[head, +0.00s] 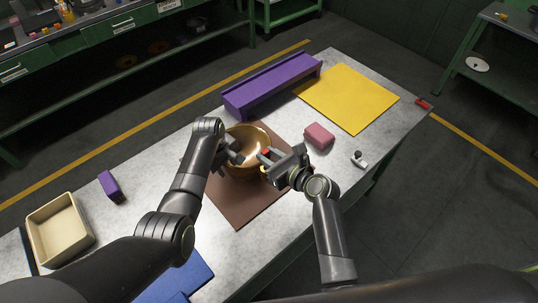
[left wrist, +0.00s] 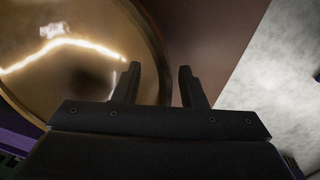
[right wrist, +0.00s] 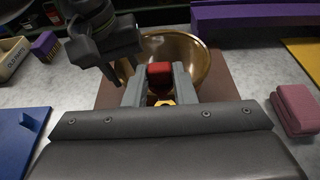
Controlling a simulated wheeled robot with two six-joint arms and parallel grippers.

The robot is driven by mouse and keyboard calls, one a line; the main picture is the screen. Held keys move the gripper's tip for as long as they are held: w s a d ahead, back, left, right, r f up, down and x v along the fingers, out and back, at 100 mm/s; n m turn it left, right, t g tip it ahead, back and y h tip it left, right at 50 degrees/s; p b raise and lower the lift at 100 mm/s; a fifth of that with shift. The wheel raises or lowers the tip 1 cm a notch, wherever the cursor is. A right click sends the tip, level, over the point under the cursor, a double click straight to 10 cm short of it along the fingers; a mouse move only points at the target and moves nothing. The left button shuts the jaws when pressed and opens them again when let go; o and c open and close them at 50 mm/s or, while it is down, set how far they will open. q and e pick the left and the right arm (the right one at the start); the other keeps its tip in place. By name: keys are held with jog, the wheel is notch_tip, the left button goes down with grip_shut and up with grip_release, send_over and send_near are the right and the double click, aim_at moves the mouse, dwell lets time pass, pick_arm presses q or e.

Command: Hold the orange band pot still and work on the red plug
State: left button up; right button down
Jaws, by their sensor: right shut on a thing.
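A shiny brass-coloured pot (head: 242,134) stands on a brown mat (head: 242,212); no separate orange band is clear. My left gripper (head: 236,158) is over the pot. In the left wrist view its fingers (left wrist: 160,88) are apart, one over the pot's inside and one outside, with the rim (left wrist: 158,50) passing between; contact cannot be told. My right gripper (head: 268,160) is at the pot's near right side, shut on the red plug (right wrist: 160,70), which also shows in the head view (head: 265,152). A small yellow piece (right wrist: 164,102) sits below the plug; the fingers partly hide it.
A purple trough (head: 272,88) and yellow mat (head: 347,98) lie at the back. A pink block (head: 319,137) and small white-grey part (head: 359,159) lie right. Grey tabletop is bare at front right.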

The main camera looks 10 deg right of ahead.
pick_arm(q)
notch_tip(320, 180, up, 11)
jog(key=s+a, duration=0.1)
jog(key=shift+a, duration=0.15)
jog(key=shift+s, duration=0.15)
